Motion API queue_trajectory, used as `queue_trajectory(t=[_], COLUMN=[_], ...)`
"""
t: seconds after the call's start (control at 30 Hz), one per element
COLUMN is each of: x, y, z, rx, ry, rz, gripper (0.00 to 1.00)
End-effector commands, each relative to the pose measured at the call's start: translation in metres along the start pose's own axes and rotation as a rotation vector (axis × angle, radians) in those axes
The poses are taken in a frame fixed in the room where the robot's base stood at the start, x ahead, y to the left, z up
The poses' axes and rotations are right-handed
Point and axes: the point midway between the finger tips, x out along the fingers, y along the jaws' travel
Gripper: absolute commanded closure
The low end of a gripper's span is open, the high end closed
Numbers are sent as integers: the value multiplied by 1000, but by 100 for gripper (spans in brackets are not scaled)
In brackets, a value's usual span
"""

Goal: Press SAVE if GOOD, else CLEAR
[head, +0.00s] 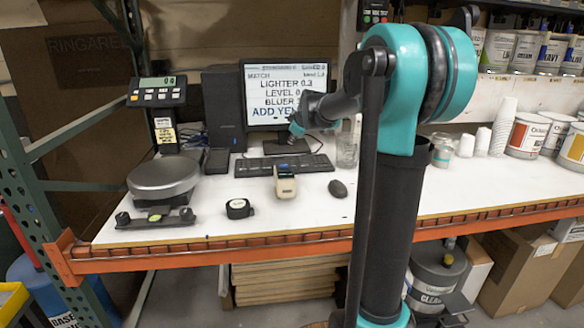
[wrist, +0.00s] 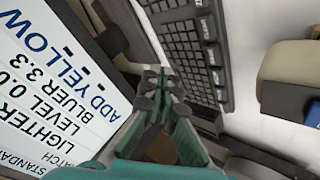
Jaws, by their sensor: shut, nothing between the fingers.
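The monitor (head: 262,84) on the bench reads MATCH, LIGHTER, LEVEL, BLUER and ADD YELLOW; my arm covers the right ends of some lines. In the wrist view the monitor (wrist: 45,100) appears turned, with LEVEL 0.0, BLUER 3.3 and ADD YELLOW readable. I see no GOOD on it. My gripper (head: 297,130) is shut and empty, in front of the monitor's lower part and above the keyboard (head: 262,166). In the wrist view my gripper (wrist: 160,80) points toward the keyboard (wrist: 192,45). A beige handheld device (head: 285,184) lies in front of the keyboard.
A scale with a round pan (head: 165,177) and a keypad display (head: 157,91) stand at left. A black mouse (head: 338,188) and a small round black item (head: 239,208) lie near the front. A clear jar (head: 347,153), cups (head: 503,125) and paint cans (head: 527,135) are at right.

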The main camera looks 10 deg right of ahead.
Motion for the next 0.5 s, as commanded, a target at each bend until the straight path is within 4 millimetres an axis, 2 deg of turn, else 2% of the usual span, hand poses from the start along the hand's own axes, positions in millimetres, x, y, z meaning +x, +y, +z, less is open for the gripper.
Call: queue_trajectory(t=[0.5], x=[45], y=[-32], z=[32], rx=[0], ry=[0], rz=[0], gripper=[100])
